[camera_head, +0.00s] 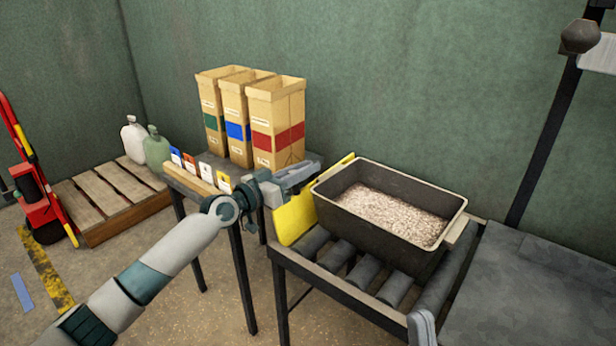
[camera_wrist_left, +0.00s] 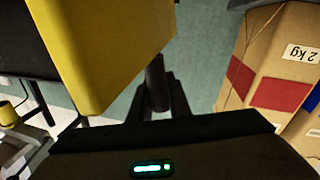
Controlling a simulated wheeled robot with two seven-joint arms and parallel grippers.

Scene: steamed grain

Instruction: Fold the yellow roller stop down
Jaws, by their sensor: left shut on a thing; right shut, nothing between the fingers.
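The yellow roller stop (camera_head: 292,217) stands raised and slightly tilted at the left end of the roller table, beside the grain bin. In the left wrist view, its yellow plate (camera_wrist_left: 95,45) fills the upper left. My left gripper (camera_head: 308,172) is at the upper part of the stop. In the left wrist view, its fingers (camera_wrist_left: 157,98) are shut around a dark rod beside the yellow plate, which looks like part of the stop. My right gripper is not in view; a pale piece at the bottom edge may be my right arm.
A dark bin (camera_head: 390,240) of grain sits on the rollers (camera_head: 365,272), close to the stop. Three cardboard cartons (camera_head: 276,120) and small cards stand on a side table (camera_head: 235,205) behind my left arm. A dark surface (camera_head: 540,290) lies at right.

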